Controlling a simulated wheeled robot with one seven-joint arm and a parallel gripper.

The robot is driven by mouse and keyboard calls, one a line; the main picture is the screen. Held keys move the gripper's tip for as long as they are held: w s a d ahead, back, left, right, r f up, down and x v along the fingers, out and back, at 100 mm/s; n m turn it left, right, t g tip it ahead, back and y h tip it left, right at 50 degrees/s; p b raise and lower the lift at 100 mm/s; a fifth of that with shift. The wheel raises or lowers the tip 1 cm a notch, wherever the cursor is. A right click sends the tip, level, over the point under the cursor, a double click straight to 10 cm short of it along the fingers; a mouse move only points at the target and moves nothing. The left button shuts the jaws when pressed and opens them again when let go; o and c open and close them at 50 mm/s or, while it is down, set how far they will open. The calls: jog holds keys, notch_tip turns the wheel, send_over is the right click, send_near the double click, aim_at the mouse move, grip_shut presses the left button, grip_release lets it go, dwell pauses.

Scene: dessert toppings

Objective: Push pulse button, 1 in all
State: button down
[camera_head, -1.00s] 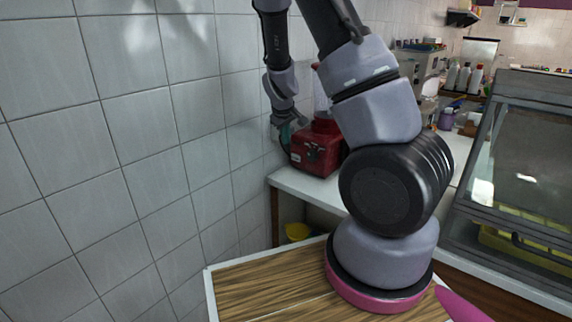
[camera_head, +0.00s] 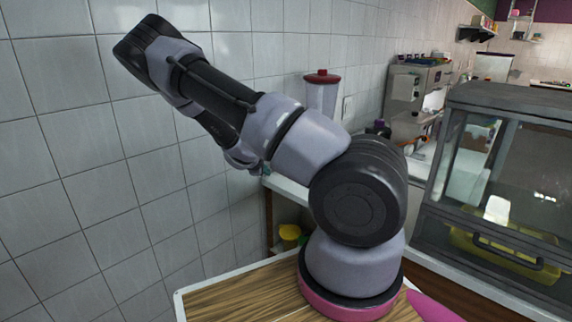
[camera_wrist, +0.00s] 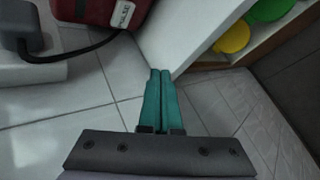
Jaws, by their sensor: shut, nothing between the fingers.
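The blender shows in the head view as a clear jar (camera_head: 322,98) with a red lid; my arm hides its base there. In the wrist view part of the red blender base (camera_wrist: 88,10) shows at the top edge.
A dark plug (camera_wrist: 22,30) with a black cable sits in a white wall socket at the left. A white counter panel (camera_wrist: 185,30) is just beyond the fingertips. Yellow (camera_wrist: 232,37) and green (camera_wrist: 270,10) round items lie on a shelf below. A glass display case (camera_head: 500,190) stands at the right.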

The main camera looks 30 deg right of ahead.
jog(key=shift+w+d, duration=0.5)
jog(key=shift+d, duration=0.9)
jog(key=shift+w+d, duration=0.5)
jog(key=shift+d, duration=0.9)
jog(key=shift+w+d, duration=0.5)
jog(key=shift+d, duration=0.9)
jog(key=shift+w+d, duration=0.15)
jog(key=shift+d, duration=0.2)
jog(key=shift+w+d, duration=0.15)
jog(key=shift+d, duration=0.3)
jog(key=shift+a, duration=0.1)
jog(key=shift+s+a, duration=0.3)
jog(key=shift+a, duration=0.4)
jog(key=shift+a, duration=0.1)
jog(key=shift+s+a, duration=0.3)
jog(key=shift+a, duration=0.45)
jog(key=shift+s+a, duration=0.3)
jog(key=shift+a, duration=0.45)
jog(key=shift+s+a, duration=0.3)
jog(key=shift+a, duration=0.45)
